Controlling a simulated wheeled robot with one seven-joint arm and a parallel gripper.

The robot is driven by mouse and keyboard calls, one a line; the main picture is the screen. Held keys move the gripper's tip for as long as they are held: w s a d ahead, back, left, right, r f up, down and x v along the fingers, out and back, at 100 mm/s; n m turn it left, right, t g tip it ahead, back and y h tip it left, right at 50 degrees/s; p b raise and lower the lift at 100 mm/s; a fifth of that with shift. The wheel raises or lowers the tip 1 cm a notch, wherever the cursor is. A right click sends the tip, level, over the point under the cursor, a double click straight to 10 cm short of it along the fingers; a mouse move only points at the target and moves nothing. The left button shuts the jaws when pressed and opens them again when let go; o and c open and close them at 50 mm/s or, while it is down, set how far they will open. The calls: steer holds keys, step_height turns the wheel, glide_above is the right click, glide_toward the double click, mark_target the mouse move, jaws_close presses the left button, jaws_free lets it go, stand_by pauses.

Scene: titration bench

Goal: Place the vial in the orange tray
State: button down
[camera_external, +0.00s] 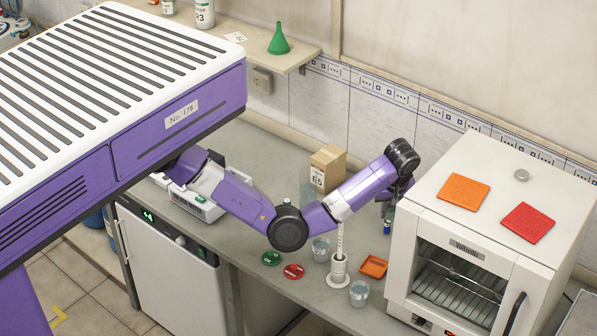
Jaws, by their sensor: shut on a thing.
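My gripper (388,213) points down over the bench, to the left of the white oven. It is shut on the vial (387,227), a small blue and dark piece showing just below the fingers; the fingers are small and partly hidden by my wrist. The small orange tray (374,267) lies on the grey bench, below the vial in the picture and slightly to its left. No contact between vial and tray shows. I cannot tell the vial's exact height above the bench.
A white stand with a tall tube (339,270) and glass beakers (359,293) are near the tray. The white oven (470,240) stands close right, with an orange square (464,191) and a red one (527,223) on top.

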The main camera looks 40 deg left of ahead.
steer(key=shift+f+b, duration=2.5)
steer(key=shift+f, duration=7.5)
steer(key=shift+f, duration=0.15)
steer(key=c, duration=1.2)
jaws_free()
steer(key=shift+c, duration=0.2)
steer(key=p+v, duration=0.1)
steer(key=v, duration=1.1)
steer(key=shift+r, duration=0.25)
